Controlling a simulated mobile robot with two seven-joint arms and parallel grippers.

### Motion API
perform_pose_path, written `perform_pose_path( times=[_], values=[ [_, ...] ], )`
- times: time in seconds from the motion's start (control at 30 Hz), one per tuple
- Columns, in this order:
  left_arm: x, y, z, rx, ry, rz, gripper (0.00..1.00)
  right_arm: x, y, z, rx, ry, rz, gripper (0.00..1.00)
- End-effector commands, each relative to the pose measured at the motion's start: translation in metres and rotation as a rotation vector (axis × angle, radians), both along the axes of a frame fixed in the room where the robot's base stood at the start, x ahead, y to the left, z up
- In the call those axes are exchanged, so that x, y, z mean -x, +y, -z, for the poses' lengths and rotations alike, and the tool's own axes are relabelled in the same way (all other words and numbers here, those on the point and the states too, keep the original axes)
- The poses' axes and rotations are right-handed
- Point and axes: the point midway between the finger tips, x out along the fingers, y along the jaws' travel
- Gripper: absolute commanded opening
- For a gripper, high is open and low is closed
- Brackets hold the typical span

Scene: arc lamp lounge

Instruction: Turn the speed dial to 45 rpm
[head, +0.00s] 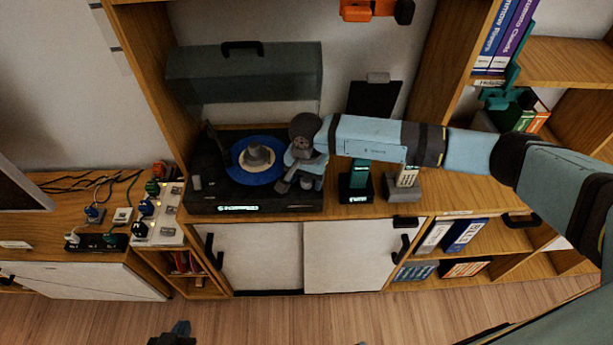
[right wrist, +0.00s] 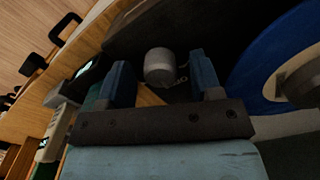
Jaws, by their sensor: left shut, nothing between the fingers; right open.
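The record player (head: 232,203) is a dark box with lit lettering on its front, standing on the wooden cabinet. A blue record (head: 244,172) lies on it with a grey hat-shaped piece (head: 257,158) at its centre. My right gripper (head: 297,184) is over the player's right side. In the right wrist view its open fingers (right wrist: 164,80) stand on either side of a grey round knob (right wrist: 159,66), apparently the speed dial, with gaps visible. The dial's markings cannot be read, and the arm hides it in the head view. My left gripper (head: 174,334) is shut and empty, low in the head view.
A raised dark lid (head: 245,75) stands behind the player. A power strip (head: 160,216) with plugs and cables lies to the left. The floor in front is clear.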

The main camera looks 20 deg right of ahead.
Motion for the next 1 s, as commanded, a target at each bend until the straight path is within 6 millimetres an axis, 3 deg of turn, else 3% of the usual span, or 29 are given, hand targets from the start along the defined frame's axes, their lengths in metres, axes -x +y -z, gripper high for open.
perform_pose_path(
  times=[0.07, 0.3, 0.67, 1.0],
  values=[
    [0.0, 0.0, 0.0, 0.0, 0.0, 0.0, 0.0, 0.0, 0.0, 0.0, 0.0, 0.0, 0.0, 0.59],
    [0.0, 0.0, 0.0, 0.0, 0.0, 0.0, 0.0, 0.0, 0.0, 0.0, 0.0, 0.0, 0.0, 0.1],
    [0.0, 0.0, 0.005, 0.001, 0.001, -0.001, 0.0, 0.0, 0.0, 0.0, -0.001, -0.001, 0.049, 0.1],
    [0.0, 0.0, 0.024, 0.001, 0.001, -0.001, 0.0, 0.0, 0.0, 0.002, -0.001, -0.002, 0.287, 0.1]
  ],
)
